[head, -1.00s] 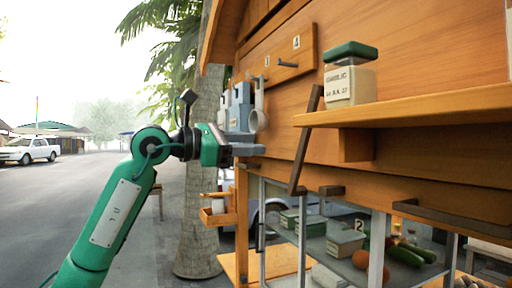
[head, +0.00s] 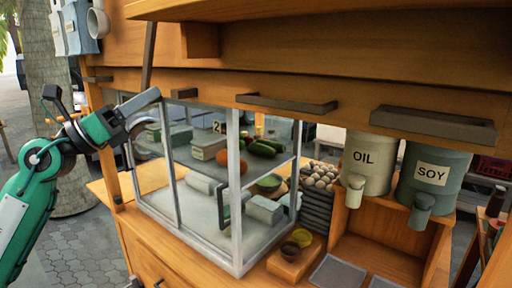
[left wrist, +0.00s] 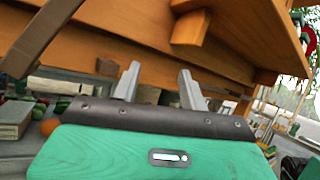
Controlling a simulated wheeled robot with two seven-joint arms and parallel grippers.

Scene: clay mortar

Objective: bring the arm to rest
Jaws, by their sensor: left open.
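My left gripper (head: 150,108) is at the left of the head view, in front of the stall's glass case (head: 236,200) and below its wooden upper part. In the left wrist view, the two grey fingers of my left gripper (left wrist: 160,86) stand apart with nothing between them. The wooden beams of the stall show beyond the fingers; I cannot tell the exact gap. My green left arm (head: 30,205) comes in from the left edge. My right gripper is in neither view.
Oil (head: 370,160) and soy (head: 432,180) dispensers stand at the right. A dark bracket (head: 286,103) sticks out from the stall front. A tree trunk (head: 62,140) rises behind my arm.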

